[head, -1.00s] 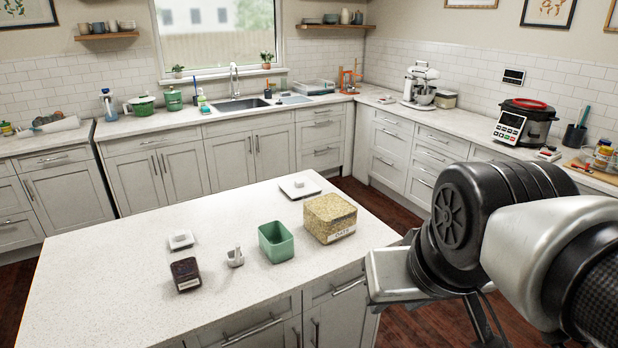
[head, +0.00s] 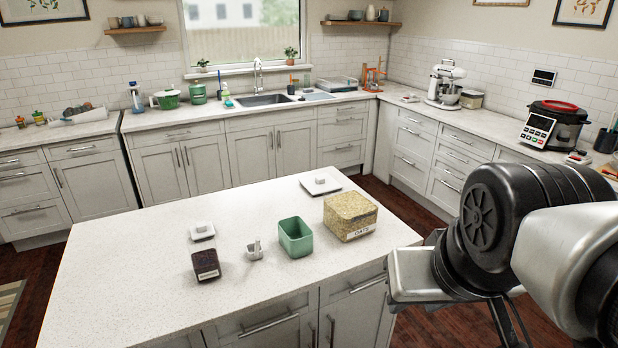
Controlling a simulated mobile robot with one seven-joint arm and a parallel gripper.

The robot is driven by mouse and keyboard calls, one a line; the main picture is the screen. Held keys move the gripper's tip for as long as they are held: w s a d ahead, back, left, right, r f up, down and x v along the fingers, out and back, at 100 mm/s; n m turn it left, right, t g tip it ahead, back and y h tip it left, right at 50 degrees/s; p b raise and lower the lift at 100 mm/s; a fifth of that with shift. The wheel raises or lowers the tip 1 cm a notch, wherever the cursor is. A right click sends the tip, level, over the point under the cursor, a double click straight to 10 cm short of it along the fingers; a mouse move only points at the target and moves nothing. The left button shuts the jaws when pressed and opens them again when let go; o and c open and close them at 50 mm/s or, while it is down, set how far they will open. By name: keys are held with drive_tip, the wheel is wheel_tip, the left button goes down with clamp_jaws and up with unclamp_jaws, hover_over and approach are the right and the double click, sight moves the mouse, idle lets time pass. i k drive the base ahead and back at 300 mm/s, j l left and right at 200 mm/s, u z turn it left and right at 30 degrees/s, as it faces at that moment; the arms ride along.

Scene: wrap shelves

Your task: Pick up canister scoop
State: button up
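A small light-grey scoop (head: 255,252) with an upright handle stands on the white island counter (head: 130,290). It sits between a dark-filled canister (head: 206,264) on its left and an open, empty-looking green container (head: 296,238) on its right. A large canister labelled OATS (head: 350,215) stands further right. My arm fills the right side of the head view. Dark, thin parts of my gripper (head: 505,322) hang below the wrist, right of the island and well apart from the scoop. Its fingers are mostly hidden or cut off, so its opening is unclear.
A small white lid (head: 202,232) lies behind the dark canister, and a larger white lid (head: 320,183) lies behind the oats. The left and front of the island top are clear. Counters with a sink (head: 265,100), stand mixer (head: 445,85) and pressure cooker (head: 558,122) line the walls.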

sight(256, 244)
drive_tip(key=i+j+u, duration=0.1)
drive_tip(key=i+u, duration=0.15)
drive_tip(key=u, duration=0.25)
drive_tip(key=i+u, duration=0.25)
drive_tip(key=u, duration=0.2)
drive_tip(key=i+l+u, duration=0.15)
drive_tip(key=u, duration=0.35)
drive_tip(key=i, duration=0.1)
